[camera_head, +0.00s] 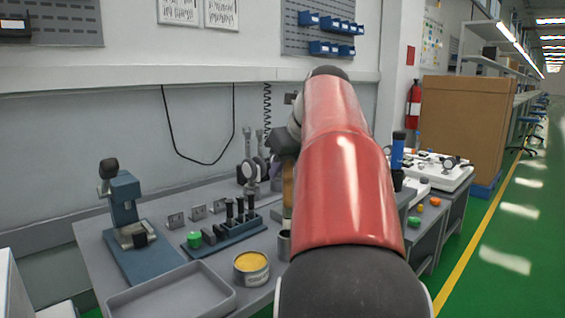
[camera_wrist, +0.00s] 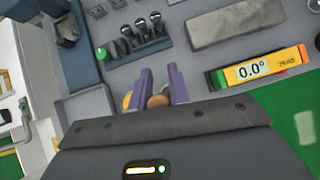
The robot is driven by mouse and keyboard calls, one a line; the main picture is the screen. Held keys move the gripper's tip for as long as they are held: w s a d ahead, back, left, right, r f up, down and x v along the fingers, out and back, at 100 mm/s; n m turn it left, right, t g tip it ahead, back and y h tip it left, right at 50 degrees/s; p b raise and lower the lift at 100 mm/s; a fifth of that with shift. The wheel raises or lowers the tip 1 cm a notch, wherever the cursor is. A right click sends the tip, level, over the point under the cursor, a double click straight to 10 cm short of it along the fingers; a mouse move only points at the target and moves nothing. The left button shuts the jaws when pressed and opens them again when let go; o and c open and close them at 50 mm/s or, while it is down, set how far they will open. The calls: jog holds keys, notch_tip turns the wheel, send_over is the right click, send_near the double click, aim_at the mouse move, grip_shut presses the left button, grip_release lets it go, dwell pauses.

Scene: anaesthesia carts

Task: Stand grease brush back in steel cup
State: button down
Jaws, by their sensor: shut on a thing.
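My gripper (camera_wrist: 161,84) has purple fingers in the wrist view and is shut on the grease brush (camera_wrist: 158,101), whose round brown handle end shows between them. In the head view the tan brush (camera_head: 288,186) hangs roughly upright just left of my red arm, which hides most of the gripper. The steel cup (camera_head: 284,243) stands on the bench below the brush, partly hidden by my arm. The brush is above the cup; whether its lower end is inside the rim I cannot tell. The cup is not clearly visible in the wrist view.
An open tin of yellow grease (camera_head: 252,268) stands left of the cup. Behind it is a rack (camera_head: 226,234) with black-handled tools, and a blue press (camera_head: 130,225) stands further left. A grey tray (camera_head: 172,300) lies in front. A yellow digital level (camera_wrist: 260,68) lies right in the wrist view.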

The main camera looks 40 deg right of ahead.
aim_at(291, 184)
notch_tip(291, 184, down, 6)
jog(key=b, duration=0.4)
jog(key=shift+f, duration=0.45)
dwell(0.6)
grip_release()
dwell(0.6)
dwell(0.3)
jog(key=p+v, duration=0.1)
jog(key=v, duration=0.6)
jog(key=shift+s+r+p, duration=0.3)
jog(key=shift+p, duration=0.05)
